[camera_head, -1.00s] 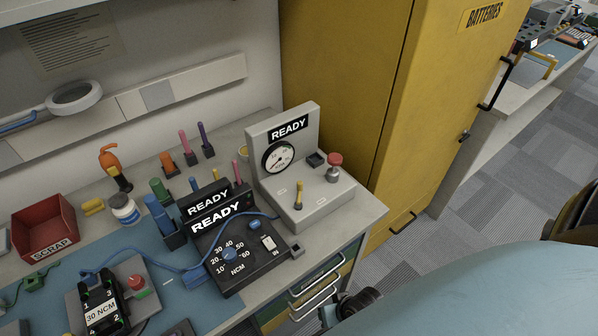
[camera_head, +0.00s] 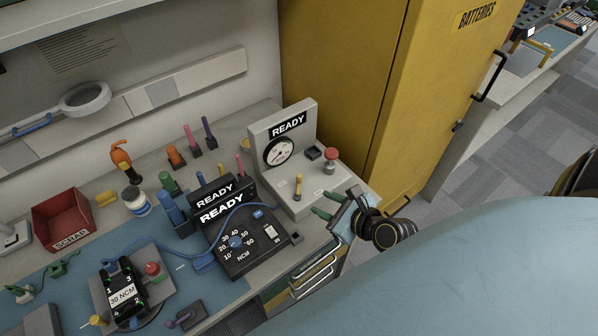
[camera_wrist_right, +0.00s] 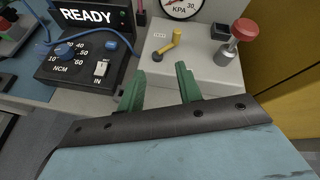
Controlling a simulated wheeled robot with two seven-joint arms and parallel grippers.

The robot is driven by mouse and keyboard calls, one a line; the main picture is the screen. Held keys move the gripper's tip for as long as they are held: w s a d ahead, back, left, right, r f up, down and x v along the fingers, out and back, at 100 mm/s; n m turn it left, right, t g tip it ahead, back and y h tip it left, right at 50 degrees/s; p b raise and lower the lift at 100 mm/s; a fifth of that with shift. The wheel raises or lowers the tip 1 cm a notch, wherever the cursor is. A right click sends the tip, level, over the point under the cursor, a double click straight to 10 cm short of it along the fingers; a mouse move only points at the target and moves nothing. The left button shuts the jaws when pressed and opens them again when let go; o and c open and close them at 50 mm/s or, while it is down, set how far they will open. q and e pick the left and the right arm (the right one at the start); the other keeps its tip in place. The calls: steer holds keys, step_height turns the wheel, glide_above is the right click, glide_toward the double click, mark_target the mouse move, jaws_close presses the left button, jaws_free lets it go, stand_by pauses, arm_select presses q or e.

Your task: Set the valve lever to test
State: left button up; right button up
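The valve lever (camera_head: 298,187) is a small yellow handle on the top of a grey test box (camera_head: 325,183) with a READY display and a round gauge (camera_head: 279,151). In the right wrist view the lever (camera_wrist_right: 167,46) lies ahead of the fingers, its free end raised towards the upper right. The small labels beside it are too small to read. My right gripper (camera_head: 322,214) is at the box's front right edge, green fingers apart and empty. In the wrist view the gripper (camera_wrist_right: 158,84) is short of the lever, not touching it. My left gripper is out of view.
A red knob (camera_head: 331,158) stands on the box, right of the lever. A black NCM controller (camera_head: 245,245) with a blue cable sits to the left. A yellow battery cabinet (camera_head: 345,75) rises behind. Drawer handles (camera_head: 318,278) protrude below the bench edge.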

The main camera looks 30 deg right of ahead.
mark_target(299, 175)
steer(key=w+f+m, duration=0.1)
steer(key=w, duration=0.3)
steer(key=w+f+m, duration=0.1)
steer(key=w, duration=0.3)
steer(key=w+f+m+t+h+b, duration=0.1)
steer(key=w+m, duration=0.1)
steer(key=w, duration=0.3)
steer(key=shift+d+f, duration=0.2)
steer(key=shift+d, duration=0.05)
jaws_close()
